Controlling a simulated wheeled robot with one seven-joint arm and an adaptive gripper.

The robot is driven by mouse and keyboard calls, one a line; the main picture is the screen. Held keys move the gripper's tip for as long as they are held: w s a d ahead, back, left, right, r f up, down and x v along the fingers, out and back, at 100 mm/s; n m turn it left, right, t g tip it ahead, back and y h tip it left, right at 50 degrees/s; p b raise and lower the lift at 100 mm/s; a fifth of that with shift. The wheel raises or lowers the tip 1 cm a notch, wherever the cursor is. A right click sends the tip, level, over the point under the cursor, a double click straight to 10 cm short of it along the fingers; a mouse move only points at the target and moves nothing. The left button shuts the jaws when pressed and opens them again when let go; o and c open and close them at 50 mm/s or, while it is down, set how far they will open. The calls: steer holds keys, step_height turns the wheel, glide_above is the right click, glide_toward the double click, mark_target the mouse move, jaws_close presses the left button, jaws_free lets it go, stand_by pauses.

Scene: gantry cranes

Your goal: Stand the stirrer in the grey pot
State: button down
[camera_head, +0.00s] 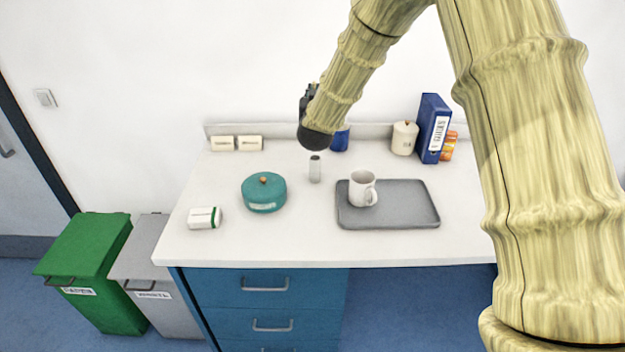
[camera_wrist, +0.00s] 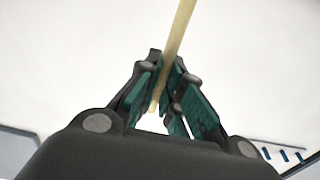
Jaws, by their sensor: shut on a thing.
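My gripper (camera_wrist: 167,72) is shut on the stirrer (camera_wrist: 179,32), a thin pale wooden stick. In the wrist view the stick runs up out of the top edge, leaning slightly right, and its lower end shows between the fingers. In the head view my gripper is a dark shape (camera_head: 307,103) above the back of the counter, mostly hidden by my arm; the stirrer cannot be made out clearly there. A small grey cylinder (camera_head: 315,169), which looks like the grey pot, stands upright on the counter below my gripper, apart from it.
A teal lidded pot (camera_head: 264,194) stands left of the grey cylinder. A grey tray (camera_head: 402,214) with a white mug (camera_head: 361,190) lies to the right. A blue container (camera_head: 340,139) is behind, partly hidden. A cream canister (camera_head: 404,139) and blue binder (camera_head: 432,127) stand back right.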

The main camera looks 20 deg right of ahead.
step_height(320, 180, down, 18)
steer(key=b, duration=0.6)
steer(key=shift+s, duration=0.4)
stand_by(0.3)
steer(key=shift+d+f, duration=0.1)
steer(key=shift+f, duration=0.05)
steer(key=c, duration=2)
jaws_free()
steer(key=shift+f, duration=0.1)
steer(key=o, duration=0.4)
steer(key=shift+o, duration=0.2)
